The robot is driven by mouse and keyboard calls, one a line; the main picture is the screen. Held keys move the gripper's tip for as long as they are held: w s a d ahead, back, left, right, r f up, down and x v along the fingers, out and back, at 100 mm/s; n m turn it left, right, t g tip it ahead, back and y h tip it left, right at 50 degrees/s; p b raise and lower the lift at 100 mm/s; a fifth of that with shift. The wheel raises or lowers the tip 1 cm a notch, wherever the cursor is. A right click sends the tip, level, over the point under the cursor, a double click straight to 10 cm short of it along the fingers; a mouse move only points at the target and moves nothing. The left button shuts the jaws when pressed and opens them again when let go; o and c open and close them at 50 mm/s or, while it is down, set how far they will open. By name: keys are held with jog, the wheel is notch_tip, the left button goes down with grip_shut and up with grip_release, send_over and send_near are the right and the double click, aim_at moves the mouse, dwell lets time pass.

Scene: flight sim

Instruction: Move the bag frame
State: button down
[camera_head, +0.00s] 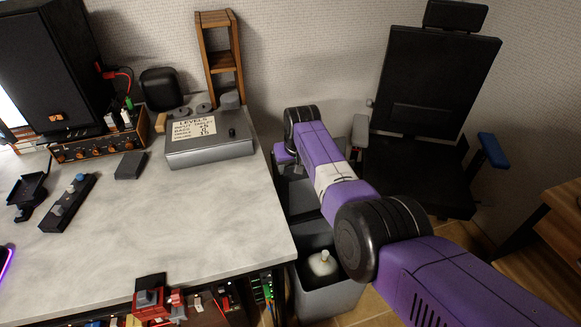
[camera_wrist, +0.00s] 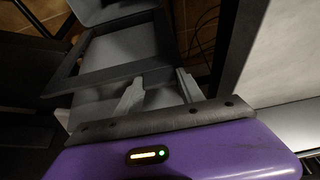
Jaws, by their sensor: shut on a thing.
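The bag frame (camera_wrist: 110,77) is a dark, flat rectangular frame, seen in the wrist view ahead of my gripper (camera_wrist: 160,90). My gripper's two pale fingers are shut on its near bar. The far end of the frame reaches toward the top of the wrist view, over a grey surface. In the head view my purple gripper body (camera_head: 284,153) is low beside the table's right edge, and the fingers are hidden. A grey bin (camera_head: 330,299) with a white bottle (camera_head: 322,263) inside stands below my arm.
The pale table (camera_head: 190,215) is close on the left, with a grey levels box (camera_head: 210,150) near its edge. A black chair (camera_head: 425,110) stands at the back right. Dark cables (camera_wrist: 205,30) hang near the frame. A wooden cabinet (camera_head: 555,225) is at the right.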

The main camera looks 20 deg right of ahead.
jog(key=shift+w+r, duration=0.15)
jog(key=c, duration=1)
grip_release()
jog(key=shift+o, duration=1.4)
jog(key=p+v, duration=0.3)
jog(key=v, duration=0.4)
jog(key=shift+s+r, duration=0.25)
jog(key=shift+r, duration=0.05)
